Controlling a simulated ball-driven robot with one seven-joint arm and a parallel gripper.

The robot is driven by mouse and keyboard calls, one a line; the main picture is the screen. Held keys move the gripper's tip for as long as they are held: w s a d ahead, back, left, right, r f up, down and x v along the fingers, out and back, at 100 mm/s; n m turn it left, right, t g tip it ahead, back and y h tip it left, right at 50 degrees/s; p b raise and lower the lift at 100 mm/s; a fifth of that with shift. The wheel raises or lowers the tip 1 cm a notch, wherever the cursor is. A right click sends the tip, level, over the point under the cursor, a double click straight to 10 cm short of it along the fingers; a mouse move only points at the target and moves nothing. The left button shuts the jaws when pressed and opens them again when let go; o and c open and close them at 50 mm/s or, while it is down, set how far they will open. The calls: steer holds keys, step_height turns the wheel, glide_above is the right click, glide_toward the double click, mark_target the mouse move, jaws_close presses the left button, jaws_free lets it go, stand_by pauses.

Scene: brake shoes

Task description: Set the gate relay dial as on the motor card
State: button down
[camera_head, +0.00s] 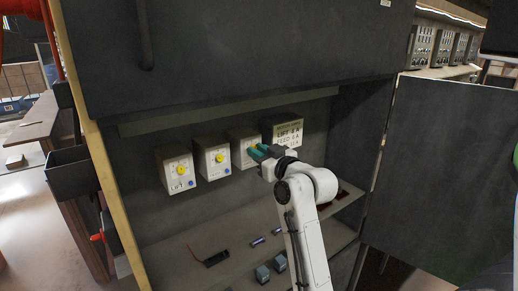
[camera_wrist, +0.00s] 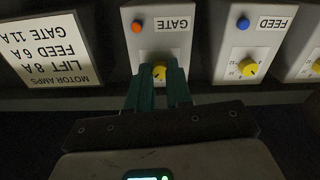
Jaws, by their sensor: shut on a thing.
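The GATE relay (camera_wrist: 160,40) is a pale box with a yellow dial (camera_wrist: 159,72) and an orange-red lamp or button. It shows upside down in the wrist view; in the head view (camera_head: 239,136) my gripper partly covers it. My gripper (camera_wrist: 158,84) has its two teal fingers shut on the yellow dial, one on each side. The fingers hide most of the dial's scale, so its setting cannot be read. The motor card (camera_wrist: 48,48) reads MOTOR AMPS, LIFT 8 A, FEED 6 A, GATE 11 A. It also shows in the head view (camera_head: 283,130).
The FEED relay (camera_wrist: 248,40) and the LIFT relay (camera_head: 177,170) have yellow dials and blue buttons. A shelf (camera_head: 185,237) below carries small parts and a red-leaded black piece (camera_head: 215,258). An open cabinet door (camera_head: 440,170) stands at right; a dark panel (camera_head: 230,50) overhangs above.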

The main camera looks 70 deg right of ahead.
steer(key=m+p, duration=0.2)
steer(key=m, duration=0.2)
steer(key=shift+m, duration=0.4)
stand_by(0.4)
steer(key=c, duration=1)
jaws_free()
steer(key=shift+c, duration=0.2)
steer(key=b+v, duration=0.2)
steer(key=v, duration=0.8)
steer(key=shift+s+a, duration=0.2)
steer(key=shift+s, duration=0.15)
